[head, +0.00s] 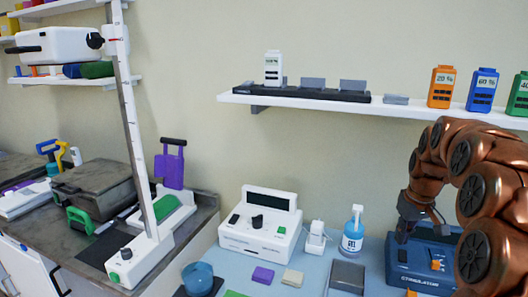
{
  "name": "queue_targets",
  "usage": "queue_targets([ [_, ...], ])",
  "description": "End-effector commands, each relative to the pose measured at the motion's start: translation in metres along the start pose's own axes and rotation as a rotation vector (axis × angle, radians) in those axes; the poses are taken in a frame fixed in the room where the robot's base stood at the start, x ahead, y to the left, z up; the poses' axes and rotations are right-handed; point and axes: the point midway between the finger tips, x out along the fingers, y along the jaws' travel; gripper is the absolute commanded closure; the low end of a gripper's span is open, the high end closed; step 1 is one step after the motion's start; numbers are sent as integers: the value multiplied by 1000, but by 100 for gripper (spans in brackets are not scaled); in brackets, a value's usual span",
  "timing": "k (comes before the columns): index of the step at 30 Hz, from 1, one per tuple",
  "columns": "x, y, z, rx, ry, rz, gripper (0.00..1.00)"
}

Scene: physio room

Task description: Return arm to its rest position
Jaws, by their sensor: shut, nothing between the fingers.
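My copper-coloured arm comes in from the right edge of the head view and bends down. My gripper (403,236) is at its lower end, pointing down. It appears in front of or just above the dark blue box lettered as a stimulator (425,281); I cannot tell whether they touch. The gripper is shut with nothing seen in it. The fingertips are small and dark against the box. Part of the box is hidden behind my arm.
A white shelf (300,104) above holds a white bottle (273,68), an orange container (441,87) and a blue container (482,90). On the light blue table stand a white console (262,226) and a spray bottle (352,232). A tall white stand (135,140) rises at left.

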Motion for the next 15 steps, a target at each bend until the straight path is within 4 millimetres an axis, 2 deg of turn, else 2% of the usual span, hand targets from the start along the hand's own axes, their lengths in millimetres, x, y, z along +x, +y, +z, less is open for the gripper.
queue_targets([
  [1,-4,-16,7,-5,-9,-6,100],
  [6,-11,-62,33,-6,-39,-21,100],
  [15,-17,-133,93,5,-100,-35,100],
])
